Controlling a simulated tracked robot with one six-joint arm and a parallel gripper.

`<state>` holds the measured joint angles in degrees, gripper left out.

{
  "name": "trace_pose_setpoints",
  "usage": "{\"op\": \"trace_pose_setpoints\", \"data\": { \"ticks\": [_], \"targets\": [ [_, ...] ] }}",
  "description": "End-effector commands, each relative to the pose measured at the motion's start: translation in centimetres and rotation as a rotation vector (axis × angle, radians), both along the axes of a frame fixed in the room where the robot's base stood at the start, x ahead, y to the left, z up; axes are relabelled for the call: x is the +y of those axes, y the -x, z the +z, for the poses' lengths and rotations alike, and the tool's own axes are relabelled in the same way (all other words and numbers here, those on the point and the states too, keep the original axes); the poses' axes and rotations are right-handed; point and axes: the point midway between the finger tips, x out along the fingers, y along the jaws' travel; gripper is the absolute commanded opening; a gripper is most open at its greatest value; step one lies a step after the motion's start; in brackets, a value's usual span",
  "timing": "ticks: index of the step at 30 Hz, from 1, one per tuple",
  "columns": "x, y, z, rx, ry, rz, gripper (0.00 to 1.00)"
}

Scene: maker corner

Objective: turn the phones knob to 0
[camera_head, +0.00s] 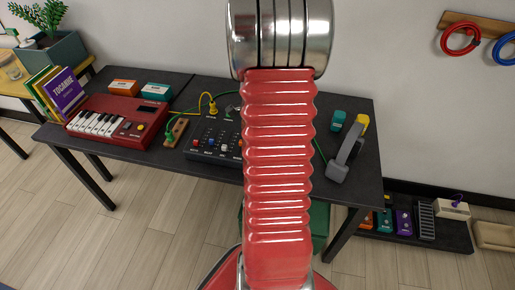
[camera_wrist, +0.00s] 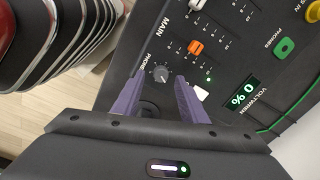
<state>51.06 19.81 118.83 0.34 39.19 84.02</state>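The phones knob (camera_wrist: 160,74) is a small dark grey dial with a light mark, beside the "PHONES" lettering on the black mixer (camera_wrist: 232,58). My gripper (camera_wrist: 159,80) is open, its two purple fingers pointing at the panel. The fingertips lie to the left and right of the knob with gaps; I cannot tell how far above the panel they are. In the head view the mixer (camera_head: 205,150) is partly hidden by my red arm, which also hides the knob and my gripper.
A green plug (camera_wrist: 285,47) is in the phones socket.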

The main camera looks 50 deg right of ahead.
Motion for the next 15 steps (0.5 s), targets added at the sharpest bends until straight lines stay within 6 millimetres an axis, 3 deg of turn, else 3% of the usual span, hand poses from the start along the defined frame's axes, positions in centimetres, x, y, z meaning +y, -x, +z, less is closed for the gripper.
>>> {"op": "trace_pose_setpoints", "data": {
  "ticks": [6,15],
  "targets": [
    [0.0,-0.1,-2.1,0.001,-0.001,0.000,0.39],
    [0.0,-0.1,-2.4,0.000,0.000,0.001,0.39]
  ]
}}
